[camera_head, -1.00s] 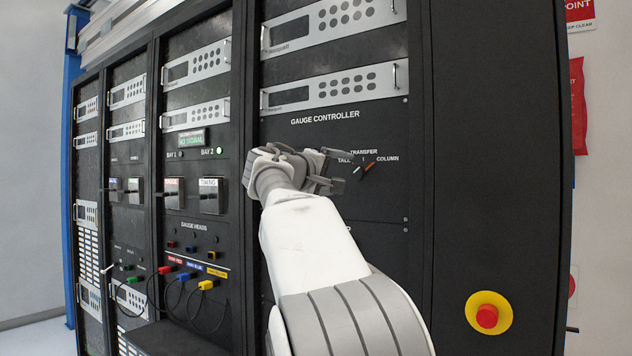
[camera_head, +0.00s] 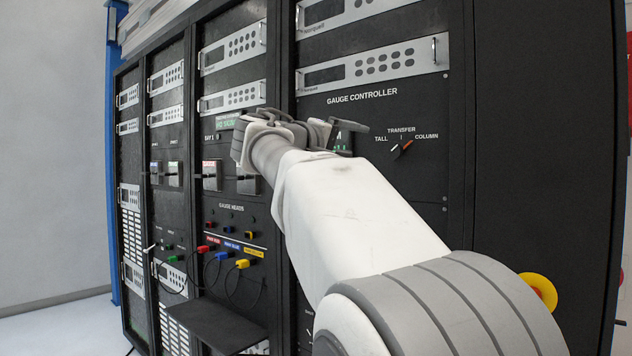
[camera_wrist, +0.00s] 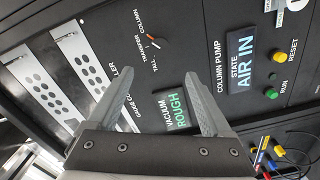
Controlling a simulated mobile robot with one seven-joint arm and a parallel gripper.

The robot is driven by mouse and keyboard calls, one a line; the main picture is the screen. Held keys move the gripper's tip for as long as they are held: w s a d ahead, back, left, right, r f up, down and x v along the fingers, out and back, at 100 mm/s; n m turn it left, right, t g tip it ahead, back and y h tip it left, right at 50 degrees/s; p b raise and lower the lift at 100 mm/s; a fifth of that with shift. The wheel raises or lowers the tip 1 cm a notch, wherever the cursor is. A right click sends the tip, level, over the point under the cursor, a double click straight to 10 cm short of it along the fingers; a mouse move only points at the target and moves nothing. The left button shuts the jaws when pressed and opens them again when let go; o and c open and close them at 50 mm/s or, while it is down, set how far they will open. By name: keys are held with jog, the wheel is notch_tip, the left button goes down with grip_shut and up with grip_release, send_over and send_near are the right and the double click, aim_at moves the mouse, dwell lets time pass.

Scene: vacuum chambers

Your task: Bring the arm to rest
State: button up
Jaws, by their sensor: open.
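My gripper (camera_head: 348,137) is at the end of my white and grey arm, in front of the gauge controller panel in the head view. In the wrist view my gripper (camera_wrist: 160,95) shows two grey fingers spread apart with nothing between them. Behind the fingers is a green-lettered display (camera_wrist: 172,108) reading VACUUM ROUGH. The TALL/TRANSFER/COLUMN selector knob (camera_head: 401,149) is just right of my gripper and apart from it; it also shows in the wrist view (camera_wrist: 154,44). My arm hides part of the panel below.
A STATE display (camera_wrist: 246,58) reads AIR IN, beside a yellow RESET button (camera_wrist: 278,56) and a green RUN button (camera_wrist: 271,93). Coloured plugs with cables (camera_head: 222,256) hang above a black shelf (camera_head: 212,326). A yellow-ringed button (camera_head: 540,289) is partly behind my arm. Open floor lies left.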

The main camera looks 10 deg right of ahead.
jog(key=s+d+f+g+y, duration=0.1)
jog(key=s+d+f+y, duration=0.15)
jog(key=s+f, duration=0.45)
jog(key=s+d+f+g+y, duration=0.2)
jog(key=s+f+y, duration=0.15)
jog(key=f, duration=0.65)
jog(key=s+a+f+m+g+y, duration=0.15)
jog(key=s+a+f+y, duration=0.3)
jog(key=s+f, duration=0.7)
jog(key=s+a+f+m+g+y, duration=0.15)
jog(key=s+a+f+y, duration=0.35)
jog(key=s+f, duration=0.65)
notch_tip(320, 180, up, 13)
jog(key=a+h+p, duration=0.1)
jog(key=p, duration=1.1)
jog(key=shift+w+t+p, duration=0.3)
jog(key=shift+w+p, duration=0.05)
jog(key=shift+p, duration=0.05)
